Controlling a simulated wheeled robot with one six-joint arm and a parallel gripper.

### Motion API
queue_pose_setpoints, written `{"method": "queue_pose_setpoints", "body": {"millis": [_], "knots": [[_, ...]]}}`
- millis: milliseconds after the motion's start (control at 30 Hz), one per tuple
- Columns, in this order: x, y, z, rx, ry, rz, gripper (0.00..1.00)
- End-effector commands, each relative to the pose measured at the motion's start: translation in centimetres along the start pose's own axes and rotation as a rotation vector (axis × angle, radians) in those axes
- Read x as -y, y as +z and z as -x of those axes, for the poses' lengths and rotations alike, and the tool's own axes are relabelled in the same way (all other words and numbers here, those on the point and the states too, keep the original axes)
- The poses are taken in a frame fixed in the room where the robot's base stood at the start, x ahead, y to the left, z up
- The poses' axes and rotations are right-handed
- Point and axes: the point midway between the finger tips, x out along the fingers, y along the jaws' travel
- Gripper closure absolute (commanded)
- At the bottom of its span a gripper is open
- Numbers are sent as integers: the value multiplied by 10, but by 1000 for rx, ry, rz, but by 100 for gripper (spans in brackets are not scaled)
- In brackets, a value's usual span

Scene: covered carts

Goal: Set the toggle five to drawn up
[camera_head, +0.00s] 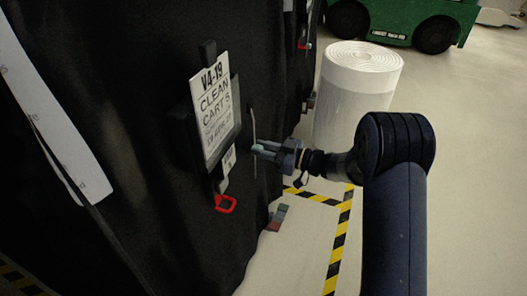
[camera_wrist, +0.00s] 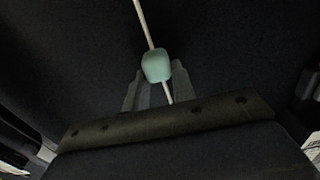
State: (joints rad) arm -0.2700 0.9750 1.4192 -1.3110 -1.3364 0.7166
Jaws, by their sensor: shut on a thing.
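The toggle (camera_wrist: 156,66) is a small pale green block on a light cord (camera_wrist: 144,20). In the wrist view it sits at the tips of my gripper (camera_wrist: 153,88), between the two fingers. The cord runs up from it and a short end shows below. In the head view my gripper (camera_head: 262,150) is shut on the toggle (camera_head: 257,149), close to the black cover (camera_head: 130,130) of a cart. The cord (camera_head: 253,122) hangs down the cover there. No number shows on the toggle.
A sign (camera_head: 216,108) reading "CLEAN CARTS" hangs on the cover left of my gripper, with a red clip (camera_head: 225,203) below. A white roll (camera_head: 357,95) stands behind my arm. A green vehicle (camera_head: 405,18) is at the back. Open floor (camera_head: 470,180) lies to the right.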

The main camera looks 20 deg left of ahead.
Motion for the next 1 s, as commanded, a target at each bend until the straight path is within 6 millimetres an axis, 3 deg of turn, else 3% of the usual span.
{"method": "queue_pose_setpoints", "body": {"millis": [33,300,667,700,1000], "knots": [[0,-17,0,-1,0,2,100],[0,-56,0,-1,0,2,100],[0,-57,0,-1,0,0,100],[0,-57,0,-1,0,0,74],[0,-57,0,-1,0,0,53]]}}
